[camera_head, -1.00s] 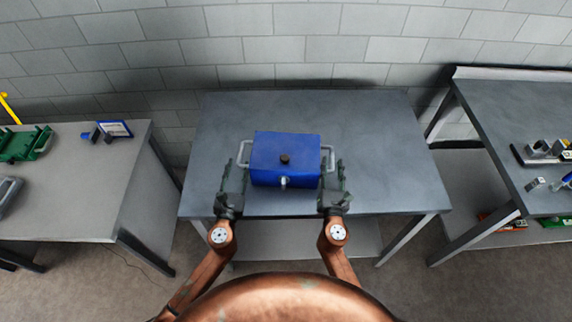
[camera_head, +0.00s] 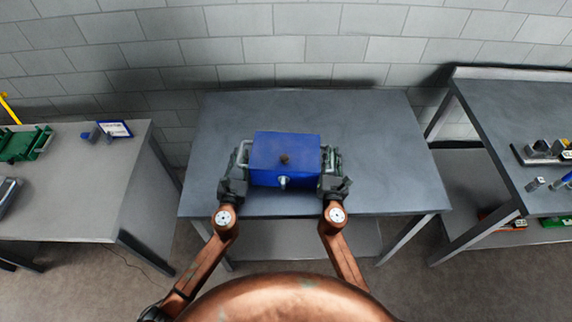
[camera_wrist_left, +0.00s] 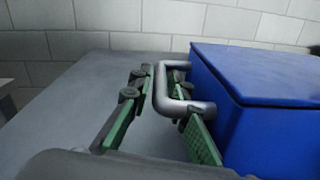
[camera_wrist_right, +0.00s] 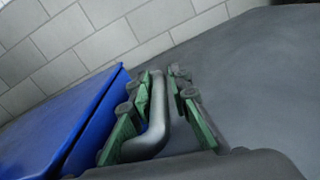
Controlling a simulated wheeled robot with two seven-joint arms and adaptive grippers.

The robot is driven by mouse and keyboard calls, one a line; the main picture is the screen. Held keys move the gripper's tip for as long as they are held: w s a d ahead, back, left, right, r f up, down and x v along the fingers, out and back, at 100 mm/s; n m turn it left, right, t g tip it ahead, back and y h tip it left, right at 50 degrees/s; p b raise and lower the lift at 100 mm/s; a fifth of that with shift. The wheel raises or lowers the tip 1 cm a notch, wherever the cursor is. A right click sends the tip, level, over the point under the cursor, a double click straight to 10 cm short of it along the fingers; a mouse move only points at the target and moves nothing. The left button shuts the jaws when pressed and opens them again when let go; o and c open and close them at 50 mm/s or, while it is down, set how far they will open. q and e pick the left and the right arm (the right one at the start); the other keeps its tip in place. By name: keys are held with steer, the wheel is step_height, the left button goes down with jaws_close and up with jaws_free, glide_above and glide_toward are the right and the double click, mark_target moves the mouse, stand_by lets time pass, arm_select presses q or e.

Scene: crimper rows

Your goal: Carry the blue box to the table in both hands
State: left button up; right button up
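The blue box (camera_head: 285,150) sits on the middle grey table (camera_head: 385,150), near its front edge, with a dark knob on its lid and a grey handle on each side. My left gripper (camera_head: 240,158) is at the left handle; in the left wrist view the green fingers stand apart on either side of the handle bar (camera_wrist_left: 162,88). My right gripper (camera_head: 332,160) is at the right handle; in the right wrist view its fingers straddle that handle bar (camera_wrist_right: 158,105), with a gap showing on the outer side. Neither gripper looks closed on its handle.
A left table (camera_head: 85,190) holds a green item (camera_head: 24,144) and a small blue-framed object (camera_head: 115,129). A right table (camera_head: 500,120) with a lower shelf holds small parts. The middle table is clear behind and beside the box. A block wall stands behind.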

arm_select(q)
jaws_close()
arm_select(e)
jaws_close()
